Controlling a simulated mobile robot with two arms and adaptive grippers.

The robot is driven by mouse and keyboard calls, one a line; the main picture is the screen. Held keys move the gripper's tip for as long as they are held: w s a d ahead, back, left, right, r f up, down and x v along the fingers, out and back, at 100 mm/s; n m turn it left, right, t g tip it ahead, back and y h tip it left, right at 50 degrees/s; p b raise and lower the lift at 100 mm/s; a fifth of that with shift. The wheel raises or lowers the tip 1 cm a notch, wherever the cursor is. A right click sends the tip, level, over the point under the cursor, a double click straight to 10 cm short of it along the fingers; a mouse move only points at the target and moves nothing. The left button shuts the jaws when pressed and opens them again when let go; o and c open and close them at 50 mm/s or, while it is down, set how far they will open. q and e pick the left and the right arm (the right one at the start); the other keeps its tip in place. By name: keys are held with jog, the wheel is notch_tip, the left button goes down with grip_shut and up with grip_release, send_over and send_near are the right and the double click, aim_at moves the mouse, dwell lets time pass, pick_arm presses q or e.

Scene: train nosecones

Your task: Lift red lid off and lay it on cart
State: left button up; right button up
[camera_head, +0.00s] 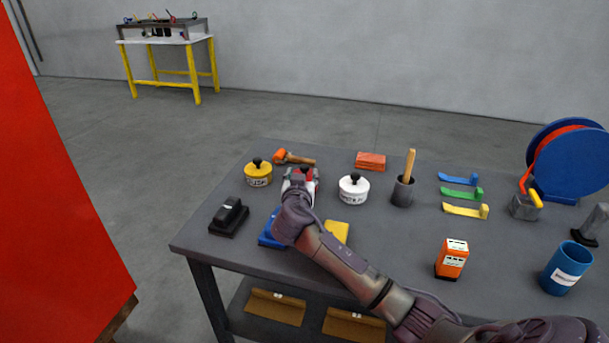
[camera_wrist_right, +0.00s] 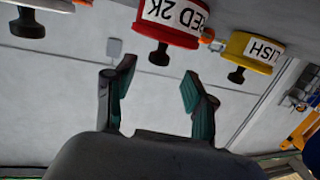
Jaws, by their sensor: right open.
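The red tin (camera_wrist_right: 178,14) with a white "RED 2K" label shows upside down at the top of the right wrist view. Its red lid (camera_wrist_right: 166,38) is on it, with a black knob (camera_wrist_right: 158,55). My right gripper (camera_wrist_right: 158,78) is open and empty, its fingertips apart on either side of the knob's line and not visibly touching it. In the head view my right gripper (camera_head: 299,182) is over the tin and hides most of it. The cart (camera_head: 215,244) is a dark grey table. My left gripper is not in view.
A yellow tin (camera_head: 258,176) stands left of the red one, a white tin (camera_head: 354,190) right of it. A black block (camera_head: 229,217), a blue piece (camera_head: 268,238) and a yellow piece (camera_head: 337,231) lie in front. Bare top shows between the yellow piece and the orange box (camera_head: 452,259).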

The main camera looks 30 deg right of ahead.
aim_at(305, 167)
jog(key=p+x, duration=0.1)
jog(key=x, duration=0.4)
jog(key=shift+s+d+r, duration=0.1)
jog(key=shift+d+r, duration=0.05)
jog(key=shift+w+d, duration=0.15)
jog(key=shift+w, duration=0.1)
grip_shut()
